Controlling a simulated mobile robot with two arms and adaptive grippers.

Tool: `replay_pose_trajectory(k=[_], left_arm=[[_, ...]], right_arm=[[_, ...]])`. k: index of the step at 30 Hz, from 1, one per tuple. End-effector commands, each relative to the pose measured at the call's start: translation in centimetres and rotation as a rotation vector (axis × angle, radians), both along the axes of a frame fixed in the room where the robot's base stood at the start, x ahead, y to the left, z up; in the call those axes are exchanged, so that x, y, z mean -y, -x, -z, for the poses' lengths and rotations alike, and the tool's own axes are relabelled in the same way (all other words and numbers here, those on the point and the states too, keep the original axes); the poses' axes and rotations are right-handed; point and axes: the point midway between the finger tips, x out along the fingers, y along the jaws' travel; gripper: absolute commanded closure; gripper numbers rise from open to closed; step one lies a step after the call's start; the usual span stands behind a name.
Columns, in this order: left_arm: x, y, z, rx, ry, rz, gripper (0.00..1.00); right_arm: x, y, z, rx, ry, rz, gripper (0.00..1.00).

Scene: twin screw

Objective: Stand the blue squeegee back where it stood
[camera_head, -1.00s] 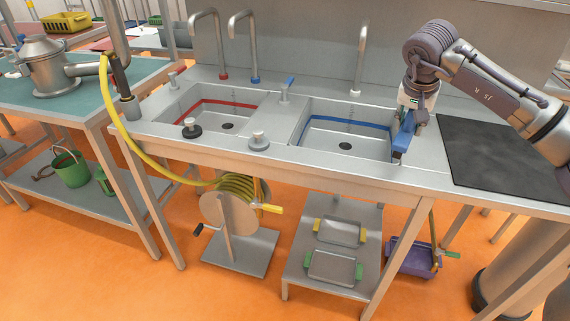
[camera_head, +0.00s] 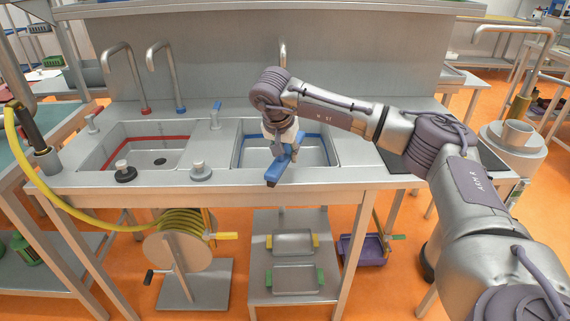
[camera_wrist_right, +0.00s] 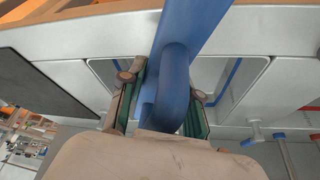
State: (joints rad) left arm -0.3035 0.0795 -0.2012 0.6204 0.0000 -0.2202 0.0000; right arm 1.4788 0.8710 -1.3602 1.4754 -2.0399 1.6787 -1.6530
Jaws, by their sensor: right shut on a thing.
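The blue squeegee (camera_head: 277,171) is in my right gripper (camera_head: 283,148), above the blue-lined right basin (camera_head: 314,155). It slants in the head view, its lower end over the sink's front edge. In the right wrist view the squeegee (camera_wrist_right: 188,35) runs up and away from between the green-padded fingers of my right gripper (camera_wrist_right: 163,103), which close on both sides of its rounded blue part. It looks clear of the sink, but the height is hard to tell. My left gripper is in neither view.
The left basin (camera_head: 148,150) has a red lining. Dark and grey stoppers stand on the front rim (camera_head: 160,182). Taps and a blue-topped knob (camera_head: 216,115) stand behind. A dark panel (camera_head: 398,160) lies right of the basins, partly behind my arm.

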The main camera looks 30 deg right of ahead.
Motion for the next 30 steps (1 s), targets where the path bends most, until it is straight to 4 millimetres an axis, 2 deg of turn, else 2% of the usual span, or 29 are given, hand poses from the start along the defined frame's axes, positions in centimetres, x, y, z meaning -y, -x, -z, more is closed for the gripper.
replay_pose_trajectory(k=[4,11,22,23,27,30], left_arm=[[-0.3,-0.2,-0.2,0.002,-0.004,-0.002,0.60],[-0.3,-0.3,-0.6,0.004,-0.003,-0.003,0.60],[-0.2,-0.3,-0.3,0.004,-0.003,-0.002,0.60],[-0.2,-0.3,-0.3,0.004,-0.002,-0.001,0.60],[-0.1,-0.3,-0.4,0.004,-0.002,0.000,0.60],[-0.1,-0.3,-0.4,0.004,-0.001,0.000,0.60]], right_arm=[[-0.2,-0.1,0.9,-0.002,0.000,-0.001,1.00],[-0.2,-0.1,3.9,0.000,0.000,0.000,1.00],[-0.1,-0.1,4.5,0.001,-0.001,0.000,1.00],[-0.1,0.0,4.5,-0.001,-0.001,0.000,0.64],[-0.1,0.0,4.5,-0.001,-0.001,0.000,0.42],[-0.1,0.0,4.5,-0.001,-0.001,0.000,0.42]])
